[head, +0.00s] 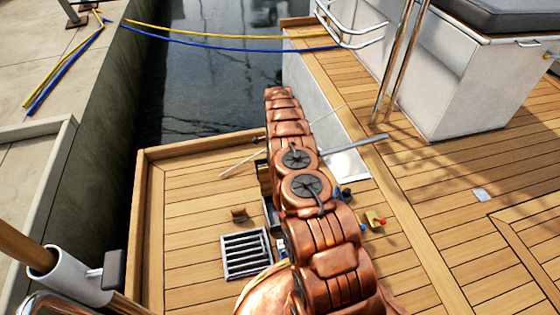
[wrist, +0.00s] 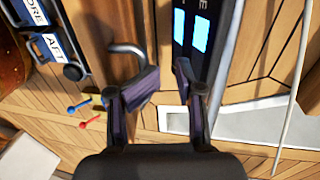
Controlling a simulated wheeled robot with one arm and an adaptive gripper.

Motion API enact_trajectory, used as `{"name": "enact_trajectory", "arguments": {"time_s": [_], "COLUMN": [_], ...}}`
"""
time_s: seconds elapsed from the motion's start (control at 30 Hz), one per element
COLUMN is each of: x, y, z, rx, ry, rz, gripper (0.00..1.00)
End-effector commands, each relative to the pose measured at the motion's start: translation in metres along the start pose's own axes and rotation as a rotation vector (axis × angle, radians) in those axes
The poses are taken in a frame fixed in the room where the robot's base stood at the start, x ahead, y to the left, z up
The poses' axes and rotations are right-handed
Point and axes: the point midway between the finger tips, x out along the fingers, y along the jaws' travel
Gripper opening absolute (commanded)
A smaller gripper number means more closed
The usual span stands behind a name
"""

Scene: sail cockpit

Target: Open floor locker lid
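A curved metal handle (wrist: 126,52) on a wooden surface is beside the left finger. I cannot tell whether they touch. In the head view, my copper arm hides most of the gripper's area.
A dark slatted grate (head: 246,254) and a small brown block (head: 238,213) sit on the deck. Lit blue displays (wrist: 201,34) and an "AFT" label (wrist: 54,45) are near the fingers. A white seat box (head: 465,85) stands upper right. Open deck lies right of my arm.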

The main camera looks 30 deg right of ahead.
Motion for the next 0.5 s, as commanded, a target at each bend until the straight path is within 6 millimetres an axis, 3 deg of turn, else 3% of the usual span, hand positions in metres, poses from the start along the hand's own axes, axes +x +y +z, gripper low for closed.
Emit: {"name": "enact_trajectory", "arguments": {"time_s": [0.5], "x": [-0.086], "y": [-0.003], "z": [0.001], "rx": [-0.001], "ry": [0.002], "rz": [-0.006], "gripper": [0.35]}}
